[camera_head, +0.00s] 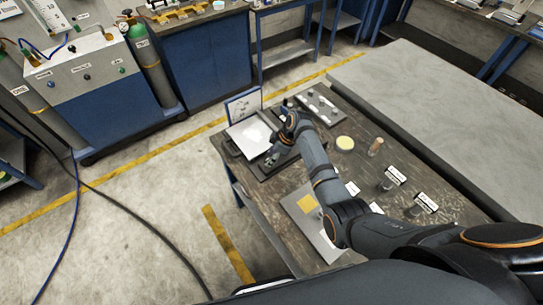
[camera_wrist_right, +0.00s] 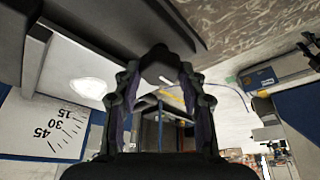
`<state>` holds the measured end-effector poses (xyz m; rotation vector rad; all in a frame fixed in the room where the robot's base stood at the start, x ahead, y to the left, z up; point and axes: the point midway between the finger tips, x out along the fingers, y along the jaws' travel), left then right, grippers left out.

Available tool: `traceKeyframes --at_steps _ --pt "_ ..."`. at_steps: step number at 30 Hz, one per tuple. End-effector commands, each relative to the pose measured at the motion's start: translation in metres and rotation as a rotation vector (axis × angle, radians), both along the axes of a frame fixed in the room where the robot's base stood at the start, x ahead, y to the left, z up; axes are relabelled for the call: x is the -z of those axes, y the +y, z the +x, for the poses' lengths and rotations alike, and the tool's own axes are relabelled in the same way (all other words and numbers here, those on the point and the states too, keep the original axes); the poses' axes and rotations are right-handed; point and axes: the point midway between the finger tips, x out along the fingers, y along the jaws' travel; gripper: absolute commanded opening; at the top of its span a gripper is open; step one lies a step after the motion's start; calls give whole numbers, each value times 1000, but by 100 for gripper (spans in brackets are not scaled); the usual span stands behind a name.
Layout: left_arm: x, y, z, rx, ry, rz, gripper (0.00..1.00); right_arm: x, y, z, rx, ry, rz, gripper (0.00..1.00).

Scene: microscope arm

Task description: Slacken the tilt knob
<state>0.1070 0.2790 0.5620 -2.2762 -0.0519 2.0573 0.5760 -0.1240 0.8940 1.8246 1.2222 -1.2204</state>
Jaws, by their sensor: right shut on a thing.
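The dark tilt knob (camera_wrist_right: 158,66) shows between the fingertips in the right wrist view. My right gripper (camera_wrist_right: 160,76) is shut on it, with one finger on each side. In the head view my right gripper (camera_head: 271,158) points down at the dark microscope arm, at the left end of the table. The gripper and my arm hide the knob there. A white card (camera_wrist_right: 58,128) with a 15, 30, 45 scale stands beside the gripper in the wrist view. My left gripper is not in view.
On the dark table are a pale plate (camera_head: 238,131), a blue-edged panel (camera_head: 243,104), a yellow disc (camera_head: 345,143), a wooden cylinder (camera_head: 375,147) and labels (camera_head: 397,174). Open floor lies left.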

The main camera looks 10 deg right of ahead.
Motion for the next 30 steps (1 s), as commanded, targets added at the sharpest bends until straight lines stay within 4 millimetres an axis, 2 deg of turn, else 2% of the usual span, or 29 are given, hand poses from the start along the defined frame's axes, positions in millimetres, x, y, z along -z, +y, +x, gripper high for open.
traceKeyframes --at_steps 11,30 --pt "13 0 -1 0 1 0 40 2 0 2 -168 -1 2 10" --pt "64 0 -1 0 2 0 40 4 1 6 -769 -2 3 10"
